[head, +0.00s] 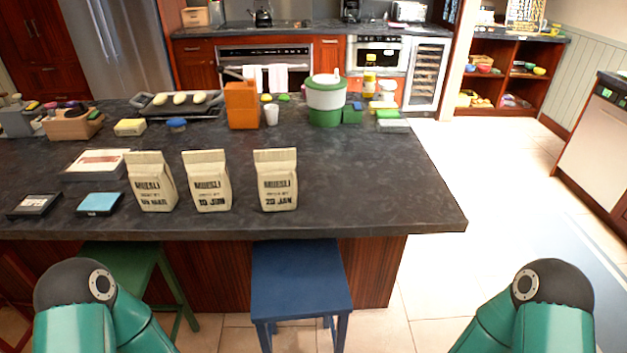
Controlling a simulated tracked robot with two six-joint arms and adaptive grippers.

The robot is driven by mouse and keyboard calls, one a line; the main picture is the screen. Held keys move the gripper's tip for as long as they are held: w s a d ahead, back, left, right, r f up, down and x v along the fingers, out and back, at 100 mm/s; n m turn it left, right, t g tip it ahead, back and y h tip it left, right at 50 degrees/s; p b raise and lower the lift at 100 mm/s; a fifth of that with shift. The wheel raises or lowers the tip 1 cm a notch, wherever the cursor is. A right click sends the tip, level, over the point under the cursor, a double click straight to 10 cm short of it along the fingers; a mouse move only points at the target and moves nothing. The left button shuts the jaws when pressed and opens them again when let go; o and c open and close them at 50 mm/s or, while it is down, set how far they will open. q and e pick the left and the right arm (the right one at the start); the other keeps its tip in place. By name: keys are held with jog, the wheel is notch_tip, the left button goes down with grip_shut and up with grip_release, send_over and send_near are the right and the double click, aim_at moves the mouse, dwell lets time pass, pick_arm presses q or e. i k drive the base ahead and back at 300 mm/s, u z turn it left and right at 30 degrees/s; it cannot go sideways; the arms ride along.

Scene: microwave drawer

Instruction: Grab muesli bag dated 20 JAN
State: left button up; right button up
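Three beige muesli bags stand upright in a row near the front edge of the dark countertop (370,200). The right bag (276,180) reads 20 JAN. The middle bag (207,181) seems to read 10 JUN. The left bag (152,182) has a date that looks like MAR, but the number is hard to read. Parts of my two green arms show at the bottom left and bottom right, below the counter and apart from the bags. Neither gripper is in view.
A blue stool (300,278) and a green stool (120,262) stand before the counter. Scales or small boxes (100,203) lie left of the bags. An orange block (241,105), a white cup (271,115) and a green-white appliance (325,98) stand behind. The counter right of the bags is clear.

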aim_at(276, 170)
jog(key=z, duration=0.1)
jog(key=i, duration=0.2)
jog(key=u, duration=2.7)
jog(key=k, duration=1.7)
jog(key=z, duration=0.8)
jog(key=i, duration=1)
jog(key=z, duration=0.05)
